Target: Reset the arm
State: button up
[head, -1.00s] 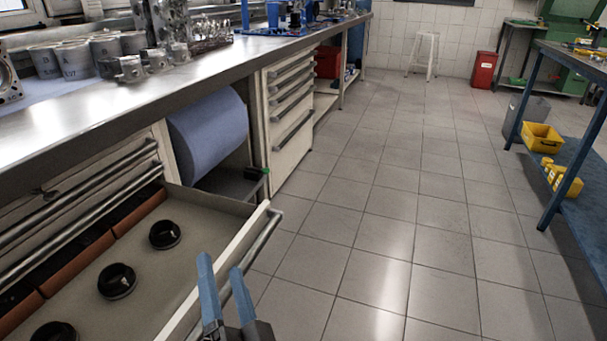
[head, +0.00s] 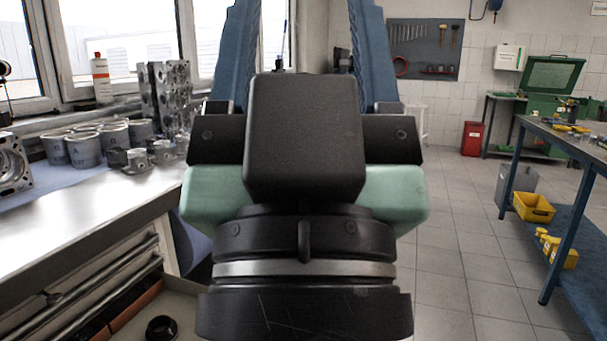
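My gripper (head: 305,30) fills the middle of the head view, close to the camera and pointing up. Its two blue fingers stand wide apart with nothing between them, and their upper ends run to the top edge of the picture. The black gripper body and wrist, with pale green parts at both sides, hide much of the scene behind. The gripper touches nothing that I can see.
The metal workbench (head: 90,235) on the left holds several grey cylinders (head: 84,150), pistons (head: 138,158) and an engine block (head: 165,95). A drawer with a black ring (head: 161,329) shows below. A blue-legged table (head: 560,210) stands right; the tiled floor between is clear.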

notch_tip(320, 180, up, 26)
jog(key=p, duration=2.3)
jog(key=shift+p, duration=0.4)
